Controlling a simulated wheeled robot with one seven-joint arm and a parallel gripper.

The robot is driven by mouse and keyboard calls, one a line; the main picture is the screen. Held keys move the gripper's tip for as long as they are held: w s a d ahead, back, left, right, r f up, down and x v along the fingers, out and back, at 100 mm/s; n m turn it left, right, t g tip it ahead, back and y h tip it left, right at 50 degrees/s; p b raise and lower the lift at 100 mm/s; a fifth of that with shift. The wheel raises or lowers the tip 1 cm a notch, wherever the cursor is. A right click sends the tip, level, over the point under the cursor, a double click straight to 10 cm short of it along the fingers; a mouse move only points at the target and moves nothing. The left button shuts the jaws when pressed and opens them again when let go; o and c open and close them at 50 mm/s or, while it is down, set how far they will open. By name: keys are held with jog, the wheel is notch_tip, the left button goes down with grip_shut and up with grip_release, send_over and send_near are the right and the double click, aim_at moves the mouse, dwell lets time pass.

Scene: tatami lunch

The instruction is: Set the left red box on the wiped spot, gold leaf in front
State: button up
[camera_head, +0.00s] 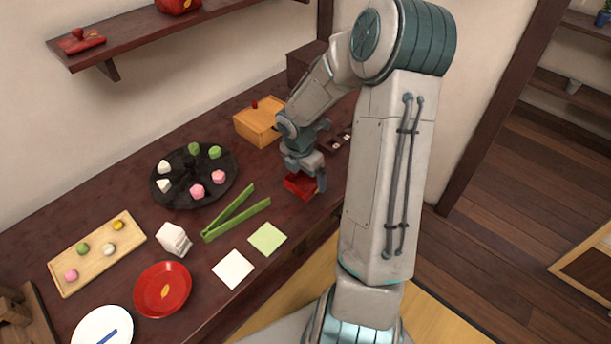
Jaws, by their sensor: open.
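A red box (178,4) with a gold mark on its front stands on the wall shelf, cut off by the top edge of the view. A small red item with a knob (82,41) lies near the shelf's left end. I cannot make out a wiped spot. My gripper (306,184) is open and points down over the dark table, far from the shelf. A small red box or tray (299,187) sits at or just under its fingers, partly hidden; I cannot tell whether they touch.
The dark wall shelf (125,27) has free room between the red items. The table (75,215) bears a black sweets platter (179,190), green tongs (236,213), a red plate (148,306), a wooden sweets board (66,266) and a yellow wooden box (256,124).

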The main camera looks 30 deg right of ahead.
notch_tip(320, 180, up, 10)
jog(key=a+p, duration=0.2)
jog(key=s+a+r+m+t, duration=0.1)
jog(key=s+a+r+m, duration=0.4)
jog(key=s+m, duration=0.4)
jog(key=s+a+r+m+t+y, duration=0.1)
jog(key=s+a+r+m, duration=0.5)
jog(key=s+m, duration=0.3)
jog(key=m, duration=0.4)
jog(key=shift+s+a+r+y, duration=0.3)
jog(key=shift+a, duration=0.05)
